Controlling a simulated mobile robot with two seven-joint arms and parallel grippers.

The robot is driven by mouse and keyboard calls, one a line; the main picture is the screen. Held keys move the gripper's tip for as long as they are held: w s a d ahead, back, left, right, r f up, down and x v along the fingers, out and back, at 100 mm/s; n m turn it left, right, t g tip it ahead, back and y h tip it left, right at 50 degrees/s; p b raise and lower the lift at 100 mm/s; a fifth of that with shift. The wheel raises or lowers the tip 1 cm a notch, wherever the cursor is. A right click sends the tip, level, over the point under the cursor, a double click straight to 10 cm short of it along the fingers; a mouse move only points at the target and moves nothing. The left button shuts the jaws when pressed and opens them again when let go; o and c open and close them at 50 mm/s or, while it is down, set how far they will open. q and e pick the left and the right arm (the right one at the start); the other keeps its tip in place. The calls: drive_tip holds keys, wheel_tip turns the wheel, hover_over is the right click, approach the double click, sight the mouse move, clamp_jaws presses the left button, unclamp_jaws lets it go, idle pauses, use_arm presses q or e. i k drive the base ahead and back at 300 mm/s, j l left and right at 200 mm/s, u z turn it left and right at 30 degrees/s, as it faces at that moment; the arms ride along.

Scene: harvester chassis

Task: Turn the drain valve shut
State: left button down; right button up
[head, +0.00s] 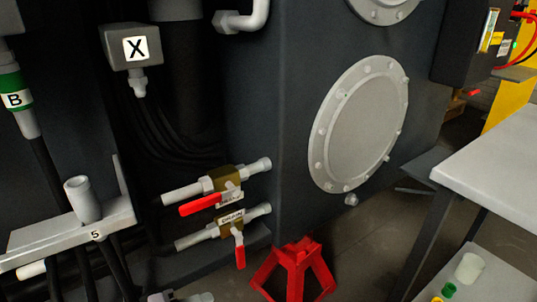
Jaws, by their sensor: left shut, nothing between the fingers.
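The drain valve (230,230) is a brass body in a light grey pipe, low on the dark chassis, with a white tag reading DRAIN. Its red lever (239,250) hangs down, across the line of the pipe. Just above it is a second brass valve (225,178). Its red lever (201,205) lies roughly along its pipe, and its tag is partly covered. My left gripper (180,297) shows only in part at the bottom edge, below and left of the drain valve. It is shut, empty and apart from the lever. My right gripper is out of view.
A red stand (293,270) is on the floor just right of the drain valve. A grey bracket (75,230) marked 5 holds hoses at left. A grey table (495,165) stands at right. A round bolted cover (358,125) is on the chassis wall.

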sight(241, 264)
drive_tip(key=k+l, duration=0.2)
drive_tip(key=k, duration=0.2)
drive_tip(key=k+l, duration=0.2)
drive_tip(key=k, duration=0.2)
drive_tip(key=k+l, duration=0.2)
drive_tip(key=k, duration=0.2)
